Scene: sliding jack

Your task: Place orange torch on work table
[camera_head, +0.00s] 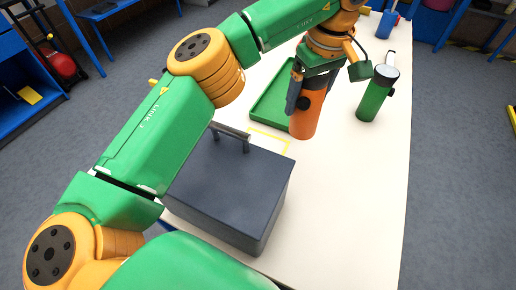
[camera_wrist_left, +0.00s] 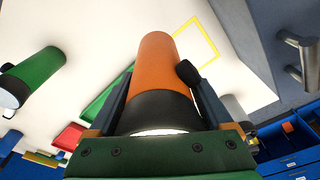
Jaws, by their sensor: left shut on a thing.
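The orange torch (camera_head: 308,112) is upright at the work table (camera_head: 350,200), with its black head up between the fingers of my left gripper (camera_head: 312,88). My left gripper is shut on it. In the left wrist view the torch (camera_wrist_left: 157,68) runs away from the gripper (camera_wrist_left: 165,115), its lower end against the white table top. I cannot tell whether its base touches the table or hangs just above it. My right gripper is not in view.
A green torch (camera_head: 374,98) stands to the right. A green tray (camera_head: 268,105) lies behind left, beside a yellow outlined square (camera_head: 286,143). A dark grey toolbox (camera_head: 235,185) with a handle stands at the front left.

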